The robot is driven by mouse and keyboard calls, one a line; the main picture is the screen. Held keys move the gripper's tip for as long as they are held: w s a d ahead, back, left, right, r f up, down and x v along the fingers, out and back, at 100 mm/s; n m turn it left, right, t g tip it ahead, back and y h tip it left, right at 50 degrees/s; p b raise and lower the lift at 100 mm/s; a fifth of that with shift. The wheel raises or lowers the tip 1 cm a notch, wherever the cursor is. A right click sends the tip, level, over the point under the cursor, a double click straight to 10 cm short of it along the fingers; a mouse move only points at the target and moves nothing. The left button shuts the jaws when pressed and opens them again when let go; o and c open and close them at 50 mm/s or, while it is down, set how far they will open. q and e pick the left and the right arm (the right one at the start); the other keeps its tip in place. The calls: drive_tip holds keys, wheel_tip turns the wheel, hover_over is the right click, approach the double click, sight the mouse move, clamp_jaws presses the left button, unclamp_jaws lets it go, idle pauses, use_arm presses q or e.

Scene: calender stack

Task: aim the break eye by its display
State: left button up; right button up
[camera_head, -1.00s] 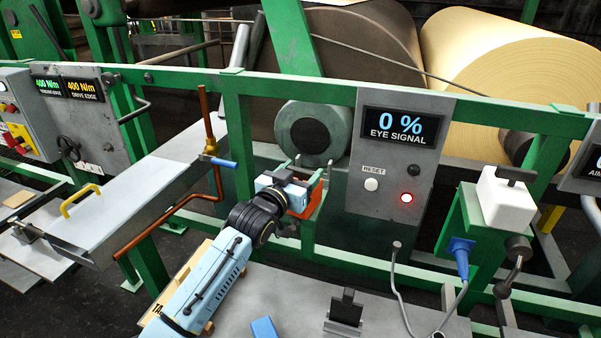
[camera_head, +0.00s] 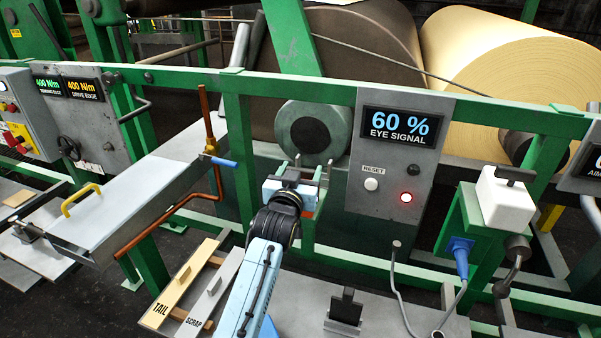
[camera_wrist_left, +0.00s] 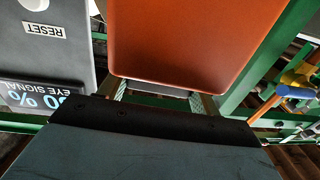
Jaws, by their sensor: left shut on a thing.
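The eye signal display (camera_head: 401,125) on the grey panel reads 60 % in blue. My left gripper (camera_head: 293,172) is at the green rail bracket below the grey roller, left of the panel. It is shut on the orange break eye (camera_wrist_left: 195,40), whose flat orange face fills the upper middle of the left wrist view. The display also shows upside down in the left wrist view (camera_wrist_left: 40,98), partly cut off. My right gripper is not in view.
A white RESET button (camera_head: 371,184) and a lit red lamp (camera_head: 407,197) are on the panel. A copper pipe with a blue handle (camera_head: 222,163) stands to the left. A white block (camera_head: 506,200) sits on a green box to the right. TAIL and SCRAP boards lie below.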

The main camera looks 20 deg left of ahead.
use_arm(q)
drive_tip(key=shift+r, duration=0.15)
drive_tip(key=o, duration=1)
drive_tip(key=s, duration=1.3)
drive_tip(key=shift+s+d, duration=0.2)
drive_tip(key=shift+d, duration=0.05)
